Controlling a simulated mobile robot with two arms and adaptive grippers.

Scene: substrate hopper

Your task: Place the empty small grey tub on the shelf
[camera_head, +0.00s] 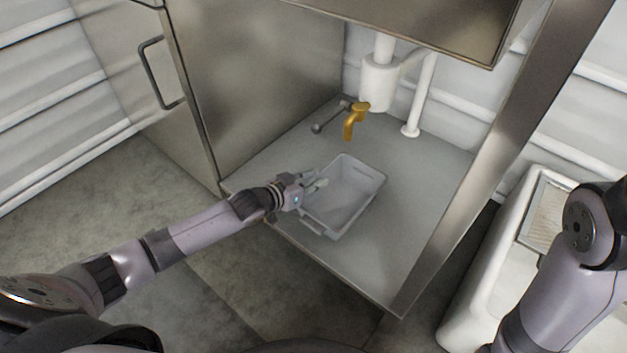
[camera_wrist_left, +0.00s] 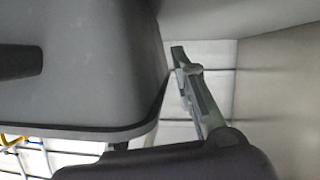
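The small grey tub (camera_head: 345,218) is empty and upright over the grey shelf (camera_head: 410,215) of the metal cabinet, near its front edge. Whether its base rests on the shelf cannot be told. My left gripper (camera_head: 313,182) is at the tub's left rim. In the left wrist view, the tub (camera_wrist_left: 80,85) fills the left side, and one finger (camera_wrist_left: 198,88) shows beside its wall. The other finger is mostly hidden by the tub, so I cannot tell whether they grip the rim. My right gripper is out of view.
A yellow tap (camera_head: 355,120) and a grey lever (camera_head: 330,118) stand behind the tub, with a white pipe (camera_head: 420,95) beyond. A metal post (camera_head: 480,165) bounds the right side. The shelf right of the tub is clear. A white container (camera_head: 495,255) stands at right.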

